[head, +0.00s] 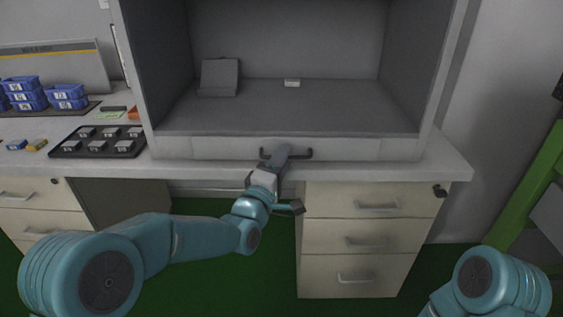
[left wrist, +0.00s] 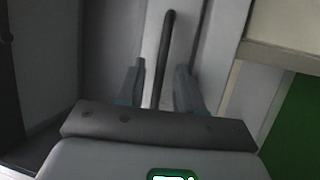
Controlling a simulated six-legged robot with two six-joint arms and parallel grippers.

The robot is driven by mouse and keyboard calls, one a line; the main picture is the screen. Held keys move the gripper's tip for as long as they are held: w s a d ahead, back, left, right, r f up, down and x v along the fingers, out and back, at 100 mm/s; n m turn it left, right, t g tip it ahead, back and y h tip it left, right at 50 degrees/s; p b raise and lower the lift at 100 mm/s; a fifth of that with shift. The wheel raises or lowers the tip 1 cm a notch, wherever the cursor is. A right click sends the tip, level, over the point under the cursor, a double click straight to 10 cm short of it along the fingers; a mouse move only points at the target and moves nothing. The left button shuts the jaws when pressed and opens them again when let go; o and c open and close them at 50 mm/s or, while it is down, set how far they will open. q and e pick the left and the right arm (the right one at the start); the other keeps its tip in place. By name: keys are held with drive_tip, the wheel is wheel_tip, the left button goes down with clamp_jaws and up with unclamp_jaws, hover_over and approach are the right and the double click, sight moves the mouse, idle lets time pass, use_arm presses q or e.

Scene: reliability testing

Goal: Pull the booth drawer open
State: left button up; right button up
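The booth drawer (head: 222,149) is the light grey front strip under the grey booth, and its front looks flush with the booth. Its dark bar handle (head: 305,153) is partly hidden by my left gripper (head: 281,154), which reaches it from the front. In the left wrist view the handle (left wrist: 167,45) runs between the two fingers of my left gripper (left wrist: 158,85). The fingers stand apart, one on each side of the bar, with gaps visible, so the gripper looks open around it. My right gripper is outside the view; only part of my right arm shows at bottom right.
Below the worktop (head: 445,170) is a cabinet with several drawers (head: 376,207). A black tray (head: 68,147) of small parts and blue bins (head: 68,103) are on the left. Inside the booth are a grey stand (head: 219,77) and a small white block (head: 292,83). A green frame (head: 530,190) stands right.

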use_arm(q)
clamp_jaws()
drive_tip(key=shift+w, duration=0.1)
idle(1.4)
